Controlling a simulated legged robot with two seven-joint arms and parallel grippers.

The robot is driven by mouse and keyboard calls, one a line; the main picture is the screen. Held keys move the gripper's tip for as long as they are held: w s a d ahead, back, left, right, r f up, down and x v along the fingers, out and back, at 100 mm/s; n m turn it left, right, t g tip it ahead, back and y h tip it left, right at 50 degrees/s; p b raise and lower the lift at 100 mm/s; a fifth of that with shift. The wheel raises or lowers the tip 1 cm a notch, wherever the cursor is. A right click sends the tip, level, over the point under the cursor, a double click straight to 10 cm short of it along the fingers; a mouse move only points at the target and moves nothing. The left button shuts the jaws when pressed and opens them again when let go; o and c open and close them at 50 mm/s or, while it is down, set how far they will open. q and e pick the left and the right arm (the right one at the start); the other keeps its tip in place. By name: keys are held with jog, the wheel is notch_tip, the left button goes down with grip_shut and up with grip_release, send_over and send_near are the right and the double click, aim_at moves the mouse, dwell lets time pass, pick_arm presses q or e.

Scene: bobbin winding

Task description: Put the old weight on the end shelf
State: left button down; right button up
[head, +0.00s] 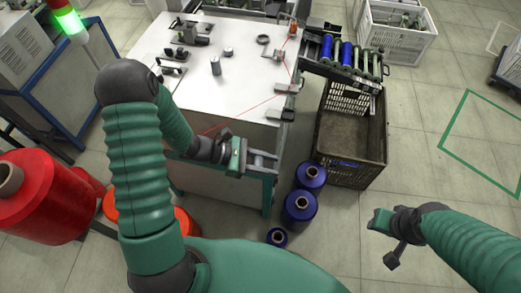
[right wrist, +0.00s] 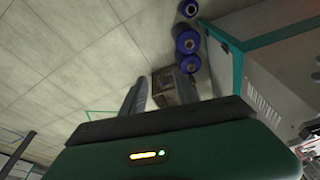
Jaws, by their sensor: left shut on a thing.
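My left gripper (head: 240,157) is at the front right corner of the white table, beside a grey metal bracket-like shelf (head: 263,158). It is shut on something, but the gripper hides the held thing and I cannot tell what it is. I cannot tell whether it touches the shelf. A grey cylinder (head: 215,66) and a smaller one (head: 228,52) stand on the table; I cannot tell if either is a weight of the task. My right gripper (head: 388,240) is open and empty over the floor at the right. Its two fingers stand apart in the right wrist view (right wrist: 165,95).
The white table (head: 180,110) carries small fixtures and a red thread. Blue spools (head: 300,207) stand on the floor near the table. Large red spools (head: 40,205) are at left.

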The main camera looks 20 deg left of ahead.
jog(key=shift+w+d+f, duration=0.1)
jog(key=shift+d, duration=0.2)
jog(key=shift+o, duration=2.4)
jog(key=w+r+n+t, duration=0.2)
jog(key=w+n+t, duration=0.2)
jog(key=w+n, duration=0.65)
jog(key=w+a+r+n+t+y, duration=0.2)
jog(key=w+a+n+y, duration=0.4)
jog(key=w, duration=0.3)
jog(key=s+a+n+g+y, duration=0.2)
jog(key=a+n+y, duration=0.2)
jog(key=a+n, duration=0.45)
jog(key=s+a+n+g+y, duration=0.2)
jog(key=s+n+g+y, duration=0.2)
jog(key=s+n+g, duration=0.45)
pick_arm(q)
jog(key=d+r+m+g, duration=0.4)
jog(key=d+m+g, duration=0.1)
jog(key=d, duration=0.4)
jog(key=shift+d+r+g+h, duration=0.15)
jog(key=shift+d+g+h, duration=0.05)
jog(key=shift+g+h, duration=0.2)
pick_arm(e)
jog(key=s+a+f+n+t, duration=0.1)
jog(key=a+f+n, duration=0.1)
jog(key=a, duration=0.9)
jog(key=shift+f+t, duration=0.35)
jog(key=shift+f, duration=0.35)
